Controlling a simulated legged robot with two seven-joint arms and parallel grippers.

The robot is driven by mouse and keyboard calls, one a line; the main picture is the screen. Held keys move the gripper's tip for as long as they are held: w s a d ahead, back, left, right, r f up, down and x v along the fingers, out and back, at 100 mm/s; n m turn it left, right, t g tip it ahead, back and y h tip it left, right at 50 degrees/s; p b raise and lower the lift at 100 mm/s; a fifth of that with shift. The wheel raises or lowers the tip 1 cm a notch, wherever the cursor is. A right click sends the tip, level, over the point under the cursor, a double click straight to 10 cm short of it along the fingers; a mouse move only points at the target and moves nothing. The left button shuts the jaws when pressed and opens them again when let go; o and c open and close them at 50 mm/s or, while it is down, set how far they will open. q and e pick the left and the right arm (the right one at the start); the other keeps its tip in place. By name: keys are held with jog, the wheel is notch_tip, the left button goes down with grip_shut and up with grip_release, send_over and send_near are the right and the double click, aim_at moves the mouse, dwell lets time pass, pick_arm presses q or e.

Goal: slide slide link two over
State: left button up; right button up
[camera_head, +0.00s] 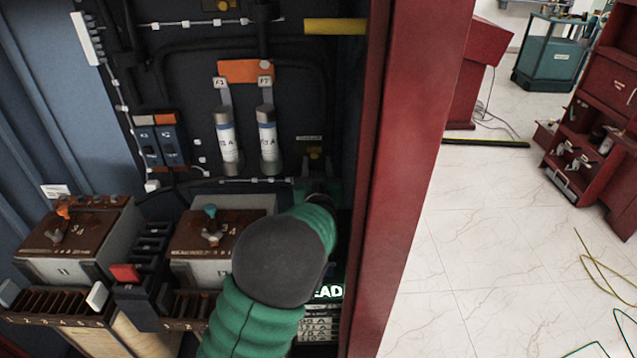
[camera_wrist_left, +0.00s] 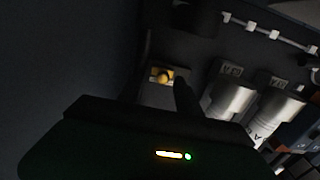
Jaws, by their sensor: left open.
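My left gripper (camera_head: 314,186) is mostly hidden behind my green and grey arm in the head view, at the cabinet's back panel. In the left wrist view its two dark fingers (camera_wrist_left: 163,88) are apart and nothing is held. A small brass stud on a plate (camera_wrist_left: 163,76) shows in the gap between the fingers, on or in front of the dark panel; contact cannot be told. The stud also shows just above the gripper in the head view (camera_head: 314,153). I cannot read which part is slide link two. My right gripper is not in view.
Two labelled fuses (camera_head: 228,141) stand left of the gripper under an orange block (camera_head: 246,71). Two brown-topped units (camera_head: 72,235) sit lower left. The red cabinet post (camera_head: 405,180) closes off the right. Open tiled floor (camera_head: 480,235) lies beyond it.

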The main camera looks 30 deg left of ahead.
pick_arm(q)
jog(key=p+v, duration=0.1)
jog(key=v, duration=1.4)
jog(key=shift+d, duration=0.2)
jog(key=shift+f, duration=0.1)
